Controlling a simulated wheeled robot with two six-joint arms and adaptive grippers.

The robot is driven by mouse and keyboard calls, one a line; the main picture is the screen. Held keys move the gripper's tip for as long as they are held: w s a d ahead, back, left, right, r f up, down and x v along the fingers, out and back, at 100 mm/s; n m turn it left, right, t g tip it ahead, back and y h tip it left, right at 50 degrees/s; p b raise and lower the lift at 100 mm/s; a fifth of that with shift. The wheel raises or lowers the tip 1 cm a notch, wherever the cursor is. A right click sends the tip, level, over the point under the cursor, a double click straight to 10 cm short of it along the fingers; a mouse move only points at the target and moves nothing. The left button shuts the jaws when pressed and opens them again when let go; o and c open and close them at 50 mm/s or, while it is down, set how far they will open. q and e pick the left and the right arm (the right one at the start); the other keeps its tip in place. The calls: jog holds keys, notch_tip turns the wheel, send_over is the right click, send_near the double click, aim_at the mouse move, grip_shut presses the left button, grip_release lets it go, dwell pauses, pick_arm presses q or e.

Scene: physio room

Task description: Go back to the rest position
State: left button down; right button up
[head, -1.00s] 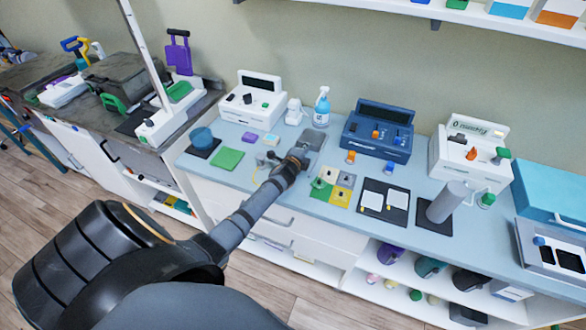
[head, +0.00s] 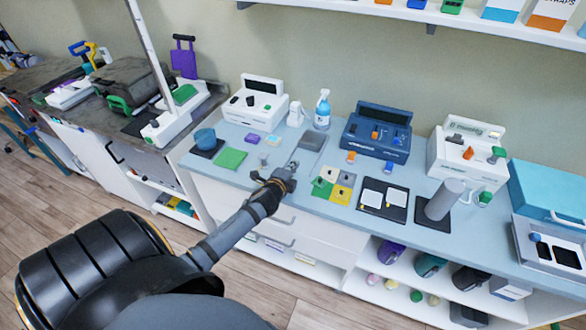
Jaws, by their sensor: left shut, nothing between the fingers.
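My left gripper (head: 290,170) is shut and empty. It is over the front part of the light blue counter (head: 310,208), in front of a flat grey pad (head: 312,141). Its arm comes in from the lower left. Whether the fingertips touch the counter I cannot tell. My right gripper is not in view.
Near the gripper are a green mat (head: 230,159), a colored four-square board (head: 334,188) and a small grey cylinder (head: 263,158). A white device (head: 256,102), a spray bottle (head: 322,110) and a blue device (head: 376,135) stand behind. A grey cylinder (head: 444,200) stands to the right.

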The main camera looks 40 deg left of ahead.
pick_arm(q)
jog(key=shift+s+d+r, duration=0.15)
jog(key=shift+s+r, duration=0.05)
jog(key=shift+s, duration=0.15)
jog(key=shift+w+f, duration=0.15)
jog(key=s+d+f+n+g+h, duration=0.1)
jog(key=s+d+n+g, duration=0.5)
jog(key=s, duration=0.6)
jog(key=s+d+n+g+h, duration=0.1)
jog(key=s+d+n+g, duration=0.3)
jog(key=s+d+n, duration=0.65)
jog(key=s+a+f+m+g, duration=0.1)
jog(key=s+a+f, duration=0.15)
jog(key=f, duration=1.05)
jog(key=s+a+f+m+g, duration=0.1)
jog(key=a+f, duration=0.3)
jog(key=f, duration=0.8)
jog(key=s+a+f+g, duration=0.1)
jog(key=s+f, duration=1.7)
jog(key=s, duration=0.1)
jog(key=shift+s, duration=0.3)
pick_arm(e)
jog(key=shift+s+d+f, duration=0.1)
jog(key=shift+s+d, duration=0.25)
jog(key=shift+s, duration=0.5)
